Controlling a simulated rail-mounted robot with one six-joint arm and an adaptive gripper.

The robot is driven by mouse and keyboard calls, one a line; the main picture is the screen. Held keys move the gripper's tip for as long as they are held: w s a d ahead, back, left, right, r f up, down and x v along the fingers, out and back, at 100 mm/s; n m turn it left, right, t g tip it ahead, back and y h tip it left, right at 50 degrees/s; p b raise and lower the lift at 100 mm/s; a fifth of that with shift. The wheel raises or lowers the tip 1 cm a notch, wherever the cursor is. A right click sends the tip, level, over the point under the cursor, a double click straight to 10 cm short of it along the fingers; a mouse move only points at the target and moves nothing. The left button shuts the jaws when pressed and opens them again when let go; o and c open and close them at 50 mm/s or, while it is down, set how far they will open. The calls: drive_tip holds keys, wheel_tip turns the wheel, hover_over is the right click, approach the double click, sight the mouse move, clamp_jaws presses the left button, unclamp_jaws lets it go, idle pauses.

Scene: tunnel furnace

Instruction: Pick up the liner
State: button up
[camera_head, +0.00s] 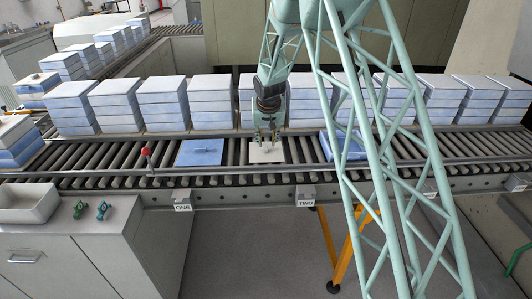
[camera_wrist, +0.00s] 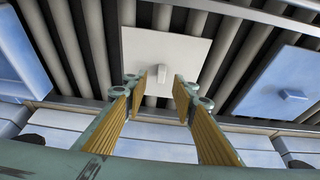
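A flat cream plate (camera_head: 278,156) lies on the roller conveyor; I take it to be the liner. In the wrist view the plate (camera_wrist: 190,55) shows a small pale knob (camera_wrist: 165,73) near its middle. My gripper (camera_head: 265,138) points down over this plate in the head view. In the wrist view my gripper (camera_wrist: 160,88) is open, with its two ribbed orange finger pads apart on either side of the line to the knob. Nothing is between the fingers, and I cannot tell how far the tips are above the plate.
A blue plate with a knob (camera_head: 200,152) lies left of the cream plate; a blue tray-like piece (camera_head: 352,153) lies right, partly behind my arm. Stacks of white and blue blocks (camera_head: 162,103) line the conveyor's far side. A rail (camera_head: 100,174) runs along the near edge.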

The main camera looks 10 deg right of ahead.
sight(266, 147)
idle(0.4)
drive_tip(key=shift+x, duration=2.55)
drive_tip(key=shift+w+a, duration=0.1)
drive_tip(key=shift+w, duration=0.05)
drive_tip(key=shift+c, duration=0.9)
clamp_jaws()
